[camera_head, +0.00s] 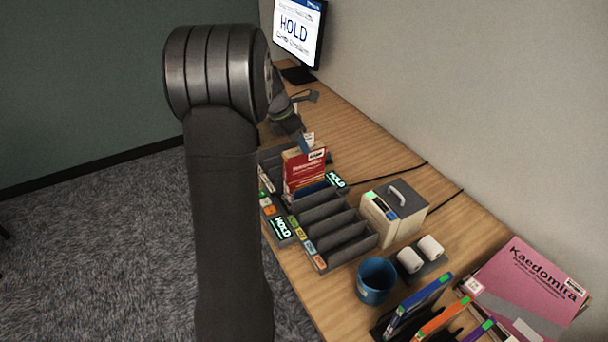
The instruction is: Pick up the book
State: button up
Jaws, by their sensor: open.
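Several books are in view, and the picture does not show which one is meant. A red book (304,175) with a white label stands upright in a slot of the dark sorter (335,222). My gripper (304,143) is at the far end of the sorter, just above and behind the red book. It is small and partly hidden by my arm, and I cannot tell whether it touches the book. A large pink book (530,284) lies at the right. A blue book (418,306) and an orange book (440,320) stand in a rack at the front.
A blue cup (376,281), two white rolls (420,254) and a beige box with a handle (394,214) stand on the wooden desk (372,140) near the sorter. A monitor (299,30) reading HOLD is at the back. Several sorter slots are empty.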

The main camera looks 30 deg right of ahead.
aim_at(301, 170)
jog(key=shift+x, duration=2)
jog(key=shift+s+a, duration=0.1)
grip_shut()
